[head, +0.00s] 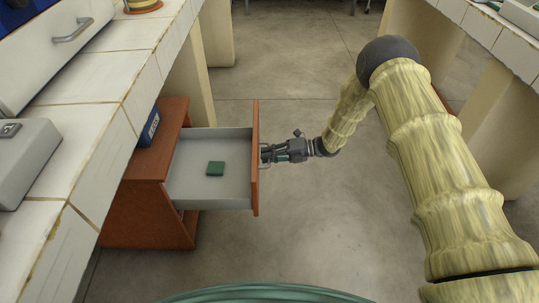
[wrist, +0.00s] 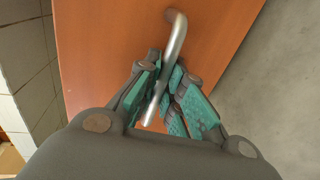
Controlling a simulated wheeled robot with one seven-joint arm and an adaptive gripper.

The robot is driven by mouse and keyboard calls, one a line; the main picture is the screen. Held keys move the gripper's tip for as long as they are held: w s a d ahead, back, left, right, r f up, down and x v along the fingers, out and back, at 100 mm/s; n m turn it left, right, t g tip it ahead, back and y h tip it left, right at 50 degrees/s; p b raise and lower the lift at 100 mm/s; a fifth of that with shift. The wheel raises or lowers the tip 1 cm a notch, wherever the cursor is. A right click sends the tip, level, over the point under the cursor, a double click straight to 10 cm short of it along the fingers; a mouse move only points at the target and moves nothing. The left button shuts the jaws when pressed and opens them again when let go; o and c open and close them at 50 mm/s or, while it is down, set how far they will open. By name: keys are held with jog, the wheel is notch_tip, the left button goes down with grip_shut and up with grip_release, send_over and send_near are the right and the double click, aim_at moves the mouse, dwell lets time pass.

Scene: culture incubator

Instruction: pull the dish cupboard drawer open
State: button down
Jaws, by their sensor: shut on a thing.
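The dish cupboard (head: 150,220) is a low reddish-brown wooden unit under the left bench. Its drawer (head: 180,186) stands pulled out to the right, with a pale grey inside and a small green square thing (head: 215,168) lying in it. My gripper (head: 268,154) is at the drawer's front panel (head: 255,185). In the wrist view, my gripper (wrist: 168,92) has its teal-padded fingers closed around the metal bar handle (wrist: 176,45). The orange-brown drawer front (wrist: 110,45) lies behind it. Part of the handle is hidden by the fingers.
A white tiled bench (head: 90,85) runs along the left above the cupboard. A blue box (head: 150,127) sits on the cupboard top. Another bench (head: 480,25) stands at the right. The grey floor (head: 300,215) around the drawer's front is clear.

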jog(key=c, duration=1.5)
grip_release()
jog(key=shift+c, duration=0.2)
jog(key=v, duration=1.2)
